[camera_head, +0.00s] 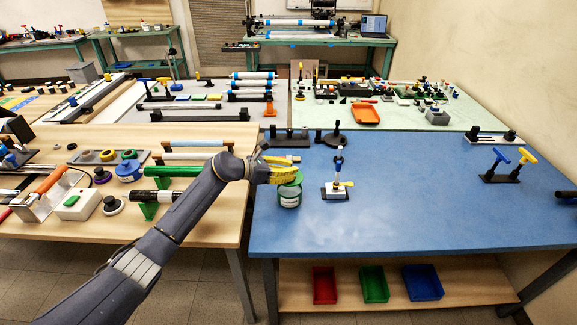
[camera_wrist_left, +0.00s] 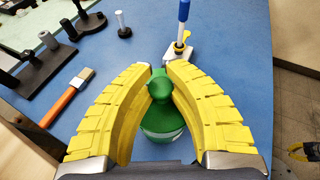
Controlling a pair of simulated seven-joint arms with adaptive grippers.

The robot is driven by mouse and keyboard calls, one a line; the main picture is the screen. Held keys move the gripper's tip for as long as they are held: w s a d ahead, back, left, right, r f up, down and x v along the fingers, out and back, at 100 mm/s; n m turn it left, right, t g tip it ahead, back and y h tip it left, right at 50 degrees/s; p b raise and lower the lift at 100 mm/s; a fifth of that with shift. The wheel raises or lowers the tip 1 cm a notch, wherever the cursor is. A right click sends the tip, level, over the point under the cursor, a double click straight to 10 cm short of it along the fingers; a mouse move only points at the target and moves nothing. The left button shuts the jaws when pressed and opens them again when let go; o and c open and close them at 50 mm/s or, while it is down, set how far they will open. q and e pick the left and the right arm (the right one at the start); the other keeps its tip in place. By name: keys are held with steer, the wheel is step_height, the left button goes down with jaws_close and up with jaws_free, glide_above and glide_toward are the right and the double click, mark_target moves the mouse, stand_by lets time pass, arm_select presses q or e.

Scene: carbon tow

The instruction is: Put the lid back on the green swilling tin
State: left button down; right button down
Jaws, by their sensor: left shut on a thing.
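The green swilling tin (camera_head: 289,199) stands upright near the left edge of the blue table, with a pale label on its side. My left gripper (camera_wrist_left: 160,80), with yellow ribbed fingers, is shut on the knob of the green lid (camera_wrist_left: 159,93). In the head view the lid (camera_head: 291,180) shows just below the fingers, over the tin. The tin also shows below the lid in the wrist view (camera_wrist_left: 162,135). I cannot tell whether lid and rim touch. What looks like my right gripper (camera_wrist_left: 304,152) shows small at the wrist view's right edge; its opening is unclear.
Black holders (camera_head: 290,138) stand behind, and an orange-handled brush (camera_wrist_left: 66,98) lies at left in the wrist view. The blue table's middle and right are mostly clear.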

arm_select(q)
steer(key=shift+f, duration=1.85)
steer(key=shift+f, duration=0.35)
stand_by(1.1)
steer(key=c, duration=0.8)
jaws_free()
steer(key=shift+o, duration=0.2)
steer(key=shift+r, duration=0.1)
steer(key=shift+r, duration=3.45)
steer(key=shift+c, duration=0.3)
